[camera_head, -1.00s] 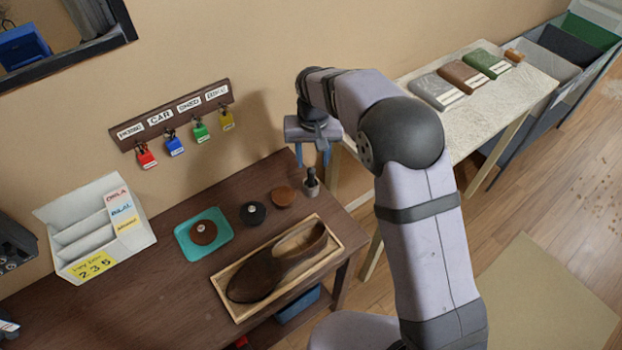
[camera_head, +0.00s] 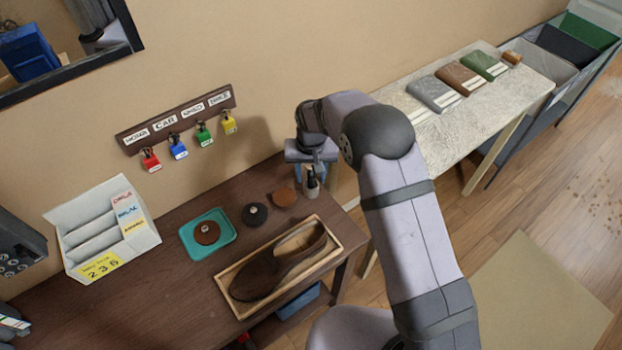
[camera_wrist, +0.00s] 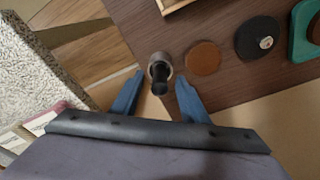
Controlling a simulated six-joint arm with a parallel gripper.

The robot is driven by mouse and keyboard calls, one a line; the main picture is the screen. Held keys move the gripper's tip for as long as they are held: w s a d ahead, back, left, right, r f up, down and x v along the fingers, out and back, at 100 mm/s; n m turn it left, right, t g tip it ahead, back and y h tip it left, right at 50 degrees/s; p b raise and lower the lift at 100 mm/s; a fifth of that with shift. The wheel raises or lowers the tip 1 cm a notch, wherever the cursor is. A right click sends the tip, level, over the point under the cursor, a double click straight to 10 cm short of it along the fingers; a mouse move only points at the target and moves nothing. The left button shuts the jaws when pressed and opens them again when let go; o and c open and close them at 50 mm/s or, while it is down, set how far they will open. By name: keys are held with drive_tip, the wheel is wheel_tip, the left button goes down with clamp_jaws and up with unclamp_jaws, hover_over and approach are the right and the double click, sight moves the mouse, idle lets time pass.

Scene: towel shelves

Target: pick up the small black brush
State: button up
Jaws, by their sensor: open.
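The small black brush (camera_wrist: 159,72) stands upright in a small grey cup (camera_wrist: 166,59) near the right end of the dark wooden table. In the head view the brush and cup (camera_head: 312,187) are partly covered by my gripper. My gripper (camera_head: 311,174) is above them, pointing down. In the wrist view its two blue fingers (camera_wrist: 160,88) are open, one on each side of the brush's near end. I cannot tell whether either finger touches the brush.
A brown disc (camera_head: 284,197), a black round tin (camera_head: 254,214) and a teal tray (camera_head: 229,238) with another disc lie left of the cup. A wooden tray (camera_head: 226,292) holds a brown shoe (camera_head: 277,268) in front. The wall is close behind.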

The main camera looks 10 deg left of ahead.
drive_tip(key=shift+f, duration=0.55)
drive_tip(key=shift+c, duration=0.6)
clamp_jaws()
drive_tip(key=shift+r, duration=0.15)
wheel_tip(320, 180, up, 10)
drive_tip(key=b, duration=0.3)
